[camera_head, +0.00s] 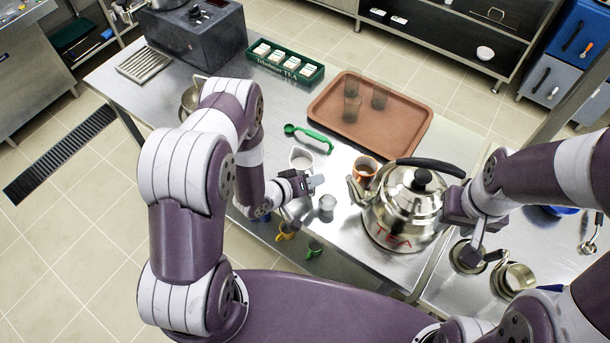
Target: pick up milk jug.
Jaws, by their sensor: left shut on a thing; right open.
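The milk jug (301,157) is a small pale jug with white contents, on the steel table near the middle of the view. My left gripper (312,182) is at the near side of the jug and is shut on it; the gripper hides the jug's lower near side and the exact grip. My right gripper (466,222) is open beside the right side of the large steel kettle (402,210) marked TEA. I cannot tell whether it touches the kettle.
A small clear glass (327,203) stands close to my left gripper. A copper cup (365,170) is by the kettle spout. A green-handled scoop (312,136) lies behind the jug. A brown tray (402,128) with dark glasses and a green box (285,64) stand further back.

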